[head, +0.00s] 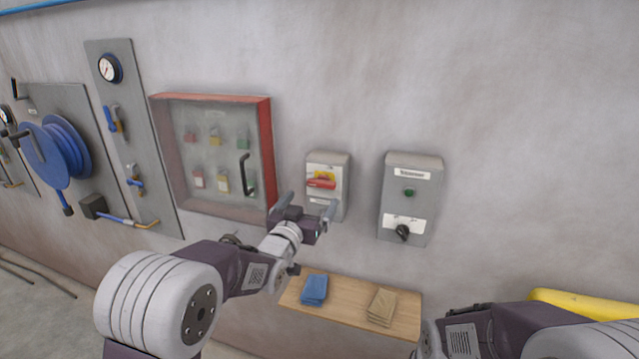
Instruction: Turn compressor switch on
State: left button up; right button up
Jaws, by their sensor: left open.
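A grey box (390,222) on the wall at right of centre has a top label too small to read surely, a green round button or lamp (409,192) and a black rotary knob (403,232) on a white plate. Left of it is a smaller grey box (340,163) with a red rotary handle (321,183) on a yellow plate. I cannot tell for sure which one is the compressor switch. My left gripper (306,207) is open and empty, in front of and just below the red handle. It hides part of the smaller box's lower edge. My right gripper is out of view.
A red-framed glass cabinet (265,150) hangs left of the boxes. A wooden shelf (345,300) below holds a blue cloth (313,290) and tan folded pieces (382,307). Further left are a gauge panel (110,68) and a blue hose reel (60,155). Something yellow (570,305) lies lower right.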

aim_at(320, 185)
pick_arm(q)
jog(key=p+x, duration=0.2)
jog(key=x, duration=0.2)
jog(key=p+x, duration=0.2)
jog(key=x, duration=0.2)
jog(key=shift+w+a+f+p, duration=0.1)
jog(key=shift+w+a+p, duration=0.15)
jog(key=shift+p, duration=0.1)
jog(key=shift+w+d, duration=0.25)
jog(key=shift+w, duration=0.05)
jog(key=shift+a, duration=0.1)
